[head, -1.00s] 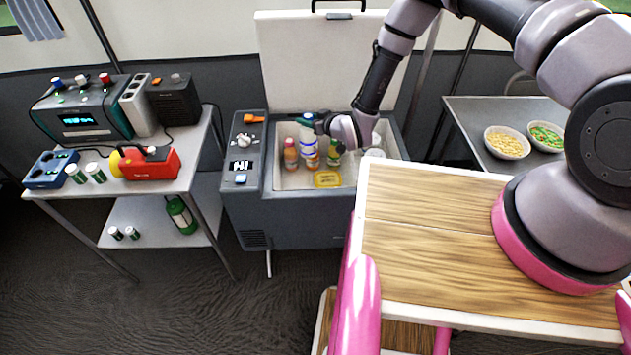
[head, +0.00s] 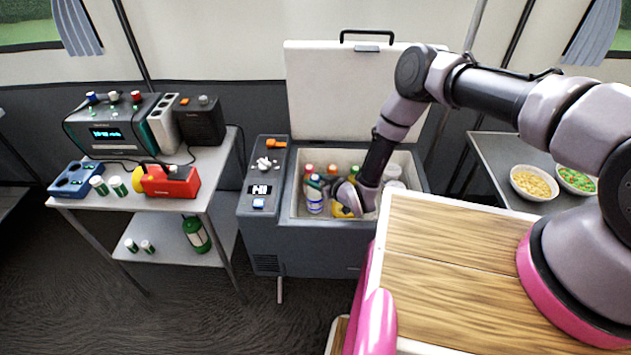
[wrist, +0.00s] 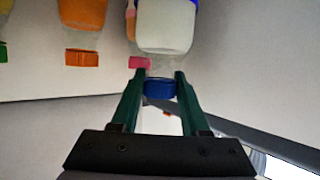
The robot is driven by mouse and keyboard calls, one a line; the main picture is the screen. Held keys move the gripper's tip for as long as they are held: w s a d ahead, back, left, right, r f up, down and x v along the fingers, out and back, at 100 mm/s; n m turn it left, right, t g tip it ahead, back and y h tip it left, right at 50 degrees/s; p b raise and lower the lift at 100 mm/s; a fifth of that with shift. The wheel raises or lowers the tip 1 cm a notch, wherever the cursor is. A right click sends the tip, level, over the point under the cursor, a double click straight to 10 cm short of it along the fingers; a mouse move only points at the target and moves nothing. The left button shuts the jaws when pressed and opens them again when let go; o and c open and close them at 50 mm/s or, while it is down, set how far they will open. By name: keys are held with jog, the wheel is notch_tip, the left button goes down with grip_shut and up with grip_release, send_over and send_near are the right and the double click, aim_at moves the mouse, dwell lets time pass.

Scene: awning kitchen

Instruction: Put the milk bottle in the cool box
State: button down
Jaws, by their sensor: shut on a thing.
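The milk bottle, pale with blue on it (head: 314,203), is inside the open cool box (head: 287,198), toward its front left. My gripper (head: 316,180) reaches into the box from the right, its green fingers at the bottle's top. In the wrist view my gripper (wrist: 160,82) is shut on the bottle's blue cap, one finger on each side. The pale bottle body (wrist: 166,25) extends away from the fingers. Whether its base touches the box floor cannot be told.
In the box are several bottles, a yellow container (head: 343,211) and pale round-topped items (head: 393,176) at the right. The raised lid (head: 325,85) stands behind. A wooden-topped cart (head: 440,240) adjoins the right front; a side table (head: 215,175) stands left.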

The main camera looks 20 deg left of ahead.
jog(key=shift+f, duration=0.15)
jog(key=shift+f, duration=0.1)
jog(key=shift+c, duration=2)
grip_release()
jog(key=shift+d+r, duration=0.15)
jog(key=shift+r, duration=0.05)
jog(key=v, duration=0.7)
jog(key=shift+s, duration=0.15)
jog(key=shift+d, duration=0.1)
